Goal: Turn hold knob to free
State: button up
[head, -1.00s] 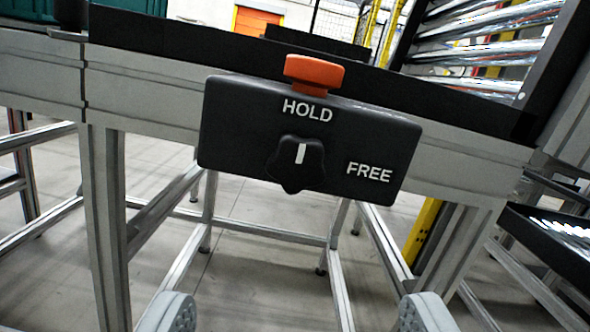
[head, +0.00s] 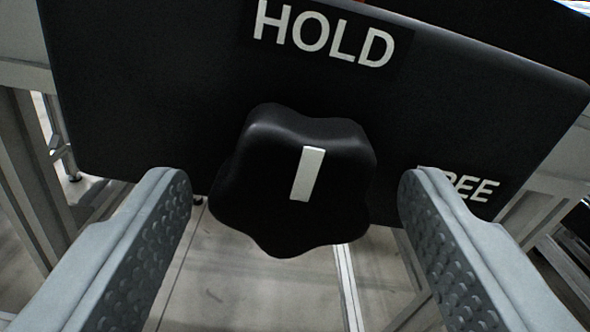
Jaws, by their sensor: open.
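The black lobed hold knob (head: 265,205) is in the middle of the head view, on the front of a black panel (head: 150,70). Its white pointer mark (head: 308,174) points up toward the white HOLD label (head: 325,35). The FREE label (head: 460,184) is at the lower right, partly hidden behind my right finger. My gripper (head: 295,195) is open and empty, with one grey finger to the left and one to the right of the knob. Gaps show between the fingertips and the knob. I cannot tell whether the fingertips are level with it in depth.
Pale metal frame posts (head: 25,175) stand at the left, and a frame beam (head: 560,165) runs behind the panel at the right. Grey floor (head: 225,275) shows below the panel.

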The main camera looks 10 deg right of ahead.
jog(key=c, duration=1)
jog(key=shift+m, duration=0.4)
jog(key=m, duration=0.3)
jog(key=shift+a+m, duration=0.1)
jog(key=shift+m, duration=0.3)
jog(key=m, duration=0.4)
jog(key=shift+a+m, duration=0.1)
jog(key=shift+m, duration=0.2)
jog(key=m, duration=0.4)
jog(key=shift+r, duration=0.1)
jog(key=m, duration=0.4)
jog(key=shift+a+m, duration=0.1)
jog(key=shift+m, duration=0.2)
